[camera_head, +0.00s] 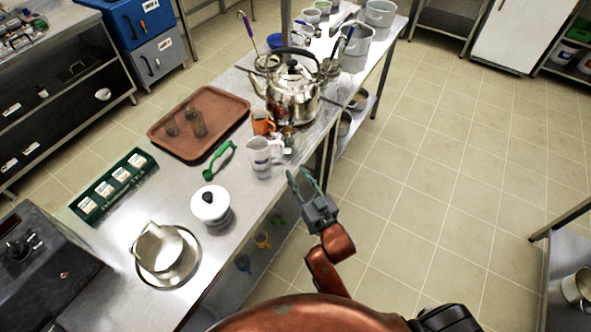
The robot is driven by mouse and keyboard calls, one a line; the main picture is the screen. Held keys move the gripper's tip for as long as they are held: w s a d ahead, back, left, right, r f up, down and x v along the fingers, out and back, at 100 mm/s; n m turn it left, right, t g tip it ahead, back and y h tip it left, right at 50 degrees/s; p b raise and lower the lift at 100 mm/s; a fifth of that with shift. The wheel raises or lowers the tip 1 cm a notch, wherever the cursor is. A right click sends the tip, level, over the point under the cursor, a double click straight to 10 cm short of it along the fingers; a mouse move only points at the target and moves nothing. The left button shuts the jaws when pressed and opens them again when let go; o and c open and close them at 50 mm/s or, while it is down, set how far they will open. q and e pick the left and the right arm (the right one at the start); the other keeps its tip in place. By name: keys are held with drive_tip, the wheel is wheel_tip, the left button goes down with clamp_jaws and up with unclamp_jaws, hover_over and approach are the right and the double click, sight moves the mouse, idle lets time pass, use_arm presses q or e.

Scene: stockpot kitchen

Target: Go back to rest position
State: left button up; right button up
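My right gripper (305,178) is raised beside the right edge of the steel table (245,222), over the floor. Its grey fingers are spread apart with nothing between them. My copper-coloured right arm runs up to it from the bottom of the view. The gripper is apart from the white jug (264,158), which stands on the table to its left. My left gripper does not show.
A large steel kettle (292,100), a brown tray (190,150) with glasses, a white lidded pot (210,207) and a steel bowl (165,255) stand on the table. A green box (112,185) lies at its left. Open tiled floor (440,180) spreads right.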

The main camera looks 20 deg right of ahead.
drive_tip(key=s+d+f+m+g+h, duration=0.1)
drive_tip(key=s+d+f+g, duration=0.2)
drive_tip(key=s+d+f, duration=0.3)
drive_tip(key=s+d+f+g+h, duration=0.2)
drive_tip(key=s+d+f+g, duration=0.15)
drive_tip(key=s+f, duration=0.4)
drive_tip(key=s+d+f+g, duration=0.2)
drive_tip(key=s+f+g, duration=0.25)
drive_tip(key=s, duration=0.65)
drive_tip(key=s+d+f+g, duration=0.2)
drive_tip(key=s+f+g, duration=0.3)
drive_tip(key=s, duration=0.6)
drive_tip(key=s+a+f+n+y+p, duration=0.1)
drive_tip(key=s+f, duration=0.1)
drive_tip(key=f, duration=1.3)
drive_tip(key=s+f, duration=0.2)
drive_tip(key=f, duration=1.3)
drive_tip(key=s+f+g+p, duration=0.1)
drive_tip(key=s+f, duration=1.2)
drive_tip(key=s, duration=0.5)
drive_tip(key=shift+f+n+g, duration=0.3)
drive_tip(key=shift+f, duration=0.1)
